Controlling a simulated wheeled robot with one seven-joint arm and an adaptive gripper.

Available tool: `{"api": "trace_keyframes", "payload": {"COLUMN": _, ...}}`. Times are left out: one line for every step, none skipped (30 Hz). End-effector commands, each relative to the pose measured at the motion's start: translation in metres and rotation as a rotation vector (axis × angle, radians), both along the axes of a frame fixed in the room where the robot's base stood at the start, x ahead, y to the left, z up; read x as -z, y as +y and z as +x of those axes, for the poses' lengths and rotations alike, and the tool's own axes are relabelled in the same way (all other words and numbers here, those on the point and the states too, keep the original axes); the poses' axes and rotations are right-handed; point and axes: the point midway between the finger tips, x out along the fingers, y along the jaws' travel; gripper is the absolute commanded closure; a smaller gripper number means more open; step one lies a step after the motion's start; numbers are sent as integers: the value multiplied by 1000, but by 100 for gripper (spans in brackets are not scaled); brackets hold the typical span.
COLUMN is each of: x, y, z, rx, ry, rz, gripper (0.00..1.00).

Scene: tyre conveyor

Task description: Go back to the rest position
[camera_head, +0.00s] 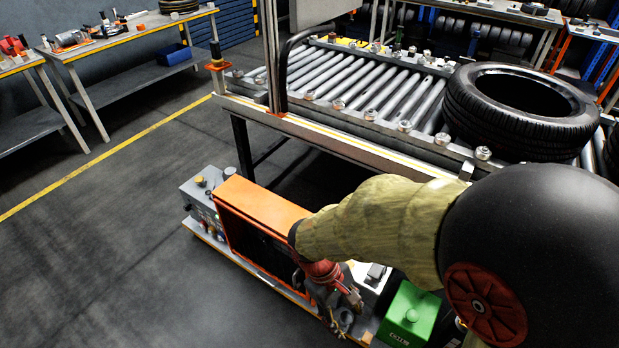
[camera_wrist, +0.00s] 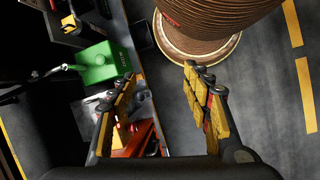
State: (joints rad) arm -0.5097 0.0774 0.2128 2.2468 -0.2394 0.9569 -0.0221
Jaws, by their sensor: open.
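My gripper (camera_head: 340,305) hangs low at the end of my arm in the head view, in front of the conveyor and close to an orange-framed unit (camera_head: 268,212). In the wrist view my gripper (camera_wrist: 160,76) has its two yellow-padded fingers spread wide apart. Nothing is held between them. A green box (camera_head: 409,315) is to the right of the gripper in the head view. It also shows beyond the left finger in the wrist view (camera_wrist: 100,63). A black tyre (camera_head: 470,112) lies flat on the roller conveyor (camera_head: 345,75), well away from the gripper.
The conveyor's near rail (camera_head: 330,138) runs behind my arm. A grey control box (camera_head: 203,198) sits left of the orange-framed unit. Workbenches (camera_head: 130,40) stand at the far left. The dark floor (camera_head: 110,250) with a yellow line is clear at the left.

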Motion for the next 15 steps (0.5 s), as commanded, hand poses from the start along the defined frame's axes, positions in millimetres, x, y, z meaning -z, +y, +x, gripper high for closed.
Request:
{"api": "trace_keyframes", "payload": {"x": -18, "y": -3, "z": 0, "rx": 50, "ry": -40, "rz": 38, "gripper": 51}}
{"api": "trace_keyframes", "payload": {"x": -26, "y": -3, "z": 0, "rx": 78, "ry": -61, "rz": 60, "gripper": 51}}
{"api": "trace_keyframes", "payload": {"x": -37, "y": -5, "z": 0, "rx": 115, "ry": -89, "rz": 88, "gripper": 51}}
{"api": "trace_keyframes", "payload": {"x": -45, "y": -6, "z": -1, "rx": 142, "ry": -110, "rz": 110, "gripper": 51}}
{"api": "trace_keyframes", "payload": {"x": -53, "y": -8, "z": -1, "rx": 168, "ry": -131, "rz": 129, "gripper": 51}}
{"api": "trace_keyframes", "payload": {"x": -64, "y": -9, "z": -2, "rx": 202, "ry": -160, "rz": 156, "gripper": 51}}
{"api": "trace_keyframes", "payload": {"x": -72, "y": -12, "z": -2, "rx": 227, "ry": -181, "rz": 175, "gripper": 51}}
{"api": "trace_keyframes", "payload": {"x": -80, "y": -13, "z": -3, "rx": 251, "ry": -203, "rz": 195, "gripper": 51}}
{"api": "trace_keyframes", "payload": {"x": -91, "y": -16, "z": -3, "rx": 282, "ry": -233, "rz": 220, "gripper": 51}}
{"api": "trace_keyframes", "payload": {"x": -99, "y": -18, "z": -4, "rx": 303, "ry": -255, "rz": 239, "gripper": 51}}
{"api": "trace_keyframes", "payload": {"x": -107, "y": -20, "z": -5, "rx": 325, "ry": -278, "rz": 257, "gripper": 51}}
{"api": "trace_keyframes", "payload": {"x": -118, "y": -24, "z": -6, "rx": 351, "ry": -308, "rz": 280, "gripper": 51}}
{"api": "trace_keyframes", "payload": {"x": -126, "y": -26, "z": -7, "rx": 372, "ry": -330, "rz": 296, "gripper": 51}}
{"api": "trace_keyframes", "payload": {"x": -134, "y": -29, "z": -8, "rx": 389, "ry": -354, "rz": 312, "gripper": 51}}
{"api": "trace_keyframes", "payload": {"x": -145, "y": -34, "z": -9, "rx": 414, "ry": -385, "rz": 331, "gripper": 51}}
